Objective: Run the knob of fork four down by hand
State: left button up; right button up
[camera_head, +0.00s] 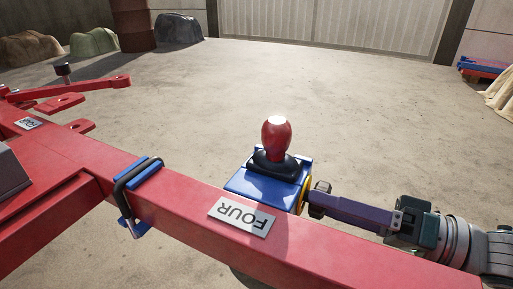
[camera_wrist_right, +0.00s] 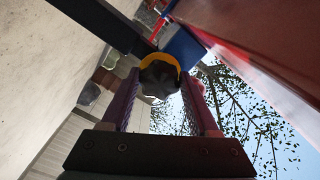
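The fork four beam (camera_head: 165,205) is a red bar with a "FOUR" plate (camera_head: 241,216), running across the front of the head view. A blue block (camera_head: 262,186) sits at its far side with a red handle (camera_head: 276,135) on a black boot. On the block's right side is a yellow ring (camera_head: 304,195) with a dark knob (camera_head: 320,189). My right gripper (camera_head: 322,203) comes in from the right, its purple fingers around the knob. In the right wrist view the knob (camera_wrist_right: 160,79) fills the space between the fingertips, in front of the yellow ring. My left gripper is not in view.
A blue and black clamp (camera_head: 137,186) straddles the beam at left. Red arms (camera_head: 85,88) with a dark knob stand at the far left. Rocks (camera_head: 94,41) and a rusty barrel (camera_head: 132,24) are at the back. The concrete floor (camera_head: 330,90) beyond the beam is clear.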

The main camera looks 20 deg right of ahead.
jog(key=o, duration=0.4)
jog(key=shift+c, duration=0.2)
jog(key=v, duration=1)
jog(key=shift+w, duration=0.1)
